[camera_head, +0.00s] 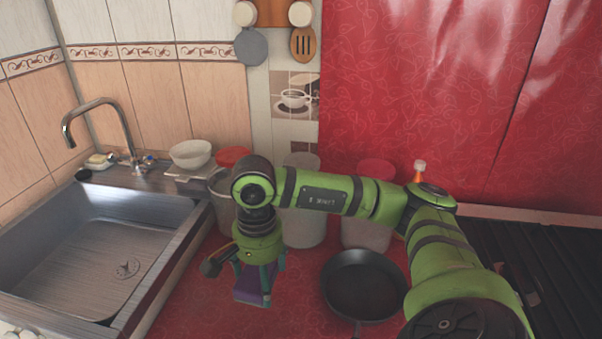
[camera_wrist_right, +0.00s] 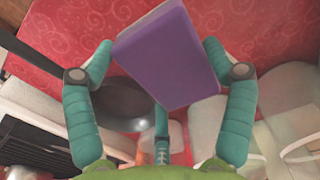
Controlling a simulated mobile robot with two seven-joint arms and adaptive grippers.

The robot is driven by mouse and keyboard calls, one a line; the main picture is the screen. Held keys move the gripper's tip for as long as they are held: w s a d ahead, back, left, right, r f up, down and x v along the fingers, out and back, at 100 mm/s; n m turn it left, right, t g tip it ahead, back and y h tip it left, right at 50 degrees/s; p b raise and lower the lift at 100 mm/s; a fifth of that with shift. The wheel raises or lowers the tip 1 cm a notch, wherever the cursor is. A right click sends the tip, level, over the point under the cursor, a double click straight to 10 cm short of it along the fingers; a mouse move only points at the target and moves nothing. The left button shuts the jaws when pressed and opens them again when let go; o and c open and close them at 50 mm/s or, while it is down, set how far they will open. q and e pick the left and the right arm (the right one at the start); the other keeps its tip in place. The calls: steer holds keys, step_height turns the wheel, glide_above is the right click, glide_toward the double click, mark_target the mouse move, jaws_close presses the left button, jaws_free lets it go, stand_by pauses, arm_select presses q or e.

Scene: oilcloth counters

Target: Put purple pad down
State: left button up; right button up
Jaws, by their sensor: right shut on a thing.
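The purple pad (camera_wrist_right: 170,56) is a thick rectangular block with a pale edge. It sits between the teal fingers of my right gripper (camera_wrist_right: 158,62), which is shut on it. In the head view the pad (camera_head: 252,284) is below my right gripper (camera_head: 259,280), partly covered by the fingers, over the red counter (camera_head: 205,305) near the sink's right edge. I cannot tell whether the pad touches the counter. My left gripper is not in view.
A dark frying pan (camera_head: 363,286) lies right of the gripper. Several lidded containers, including one with a red lid (camera_head: 375,172), stand behind the arm. The metal sink (camera_head: 110,240) is at the left. Red counter is bare in front of the gripper.

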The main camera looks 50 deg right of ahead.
steer(key=d+m, duration=0.4)
steer(key=p, duration=0.3)
glide_above(228, 314)
step_height(228, 314, down, 7)
steer(key=shift+f, duration=0.5)
step_height(228, 314, down, 2)
steer(key=shift+s+f+p, duration=0.1)
steer(key=shift+f+p, duration=0.1)
steer(key=shift+p, duration=0.2)
steer(key=shift+f, duration=0.35)
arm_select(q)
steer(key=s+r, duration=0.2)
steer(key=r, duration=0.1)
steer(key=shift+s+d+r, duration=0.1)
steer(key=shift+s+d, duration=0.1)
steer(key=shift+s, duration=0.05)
arm_select(e)
steer(key=shift+f, duration=0.1)
